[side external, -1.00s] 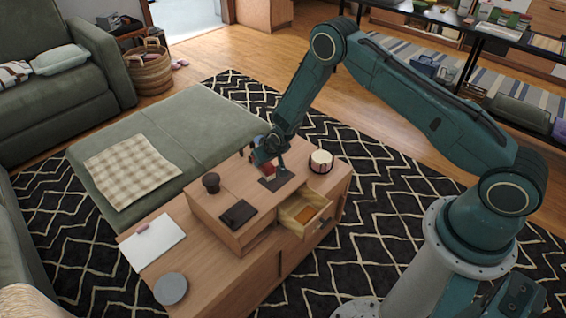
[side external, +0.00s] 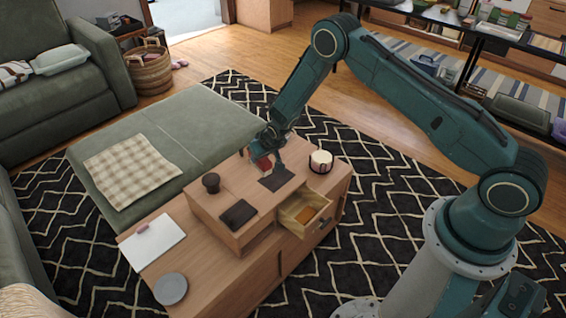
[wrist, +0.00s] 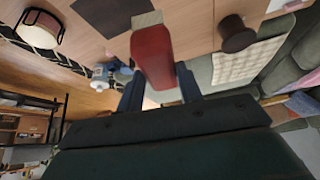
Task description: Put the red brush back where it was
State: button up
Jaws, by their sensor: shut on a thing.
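The red brush (wrist: 152,52) is between the fingers of my gripper (wrist: 160,88) in the wrist view, with its pale bristle end (wrist: 147,19) pointing away from the jaws. My gripper is shut on it. In the side view, the brush (side external: 263,163) shows small and partly hidden at my gripper (side external: 262,152), above the far part of the raised wooden top. A dark flat mat (side external: 277,178) lies on that top, just right of and below the brush in the picture. Whether the brush touches any surface is unclear.
A white round container (side external: 320,161) stands right of the mat. A dark knob-shaped object (side external: 211,182) and a dark wallet-like item (side external: 238,213) are to the left. An open drawer (side external: 305,212) juts out at the front. A white board (side external: 157,242) and grey disc (side external: 171,288) lie lower left.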

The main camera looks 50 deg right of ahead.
jog(key=w+a+r+n+y, duration=0.1)
jog(key=w+a+r+n, duration=0.15)
jog(key=w+r, duration=1)
notch_tip(320, 180, down, 17)
jog(key=shift+w+a, duration=0.15)
jog(key=shift+a, duration=0.25)
jog(key=shift+f, duration=0.1)
jog(key=shift+f, duration=1.8)
jog(key=shift+f, duration=0.1)
jog(key=o, duration=1)
jog(key=shift+c, duration=0.2)
jog(key=shift+r, duration=0.3)
